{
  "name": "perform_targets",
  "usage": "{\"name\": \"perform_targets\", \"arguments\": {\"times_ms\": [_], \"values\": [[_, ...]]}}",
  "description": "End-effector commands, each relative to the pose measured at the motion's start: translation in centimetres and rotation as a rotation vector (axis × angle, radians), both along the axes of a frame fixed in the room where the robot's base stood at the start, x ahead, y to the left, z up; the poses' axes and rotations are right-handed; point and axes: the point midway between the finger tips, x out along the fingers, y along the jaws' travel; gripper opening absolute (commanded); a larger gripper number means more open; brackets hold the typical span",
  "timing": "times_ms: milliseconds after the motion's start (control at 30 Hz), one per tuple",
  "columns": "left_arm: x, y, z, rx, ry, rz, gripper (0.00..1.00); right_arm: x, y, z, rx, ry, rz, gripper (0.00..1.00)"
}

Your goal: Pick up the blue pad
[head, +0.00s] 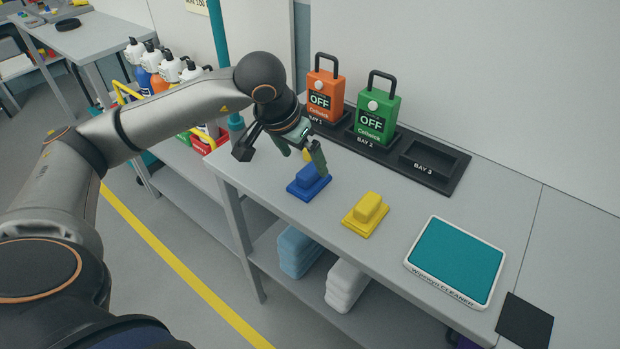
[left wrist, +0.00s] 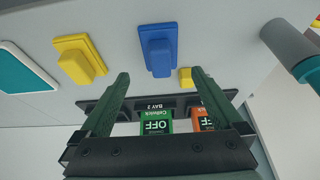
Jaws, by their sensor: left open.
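The blue pad (head: 308,186) lies flat on the grey bench near its left front corner, with its raised grip block upward. My left gripper (head: 303,160) is open and empty just above and behind the pad, and one finger overlaps the pad's top in the head view. In the left wrist view the blue pad (left wrist: 158,52) shows whole, beyond the gap between the two open fingers (left wrist: 160,76). I cannot tell whether any finger touches it. My right gripper is in neither view.
A yellow pad (head: 366,213) lies right of the blue one, then a teal cleaner mat (head: 455,260). A small yellow object (left wrist: 186,77) is partly hidden behind my gripper. Orange (head: 325,90) and green (head: 376,112) units stand in a black dock (head: 445,183) behind; bay 3 is empty.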

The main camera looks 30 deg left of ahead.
Motion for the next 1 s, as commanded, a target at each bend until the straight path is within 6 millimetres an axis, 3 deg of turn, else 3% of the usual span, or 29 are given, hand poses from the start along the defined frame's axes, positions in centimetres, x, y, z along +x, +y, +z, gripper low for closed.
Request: {"name": "perform_targets", "arguments": {"times_ms": [267,533,833,1000], "values": [[0.9,-0.1,-2.4,-0.003,0.003,-0.001,1.00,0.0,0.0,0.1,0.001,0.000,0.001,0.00],[2.2,0.0,-6.0,-0.004,0.002,-0.001,1.00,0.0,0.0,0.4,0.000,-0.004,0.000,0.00],[2.5,-0.1,-6.6,-0.004,0.000,-0.002,1.00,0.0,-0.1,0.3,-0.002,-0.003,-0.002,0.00],[2.5,-0.1,-6.6,-0.004,0.000,-0.001,0.83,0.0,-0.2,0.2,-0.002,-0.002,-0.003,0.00]]}}
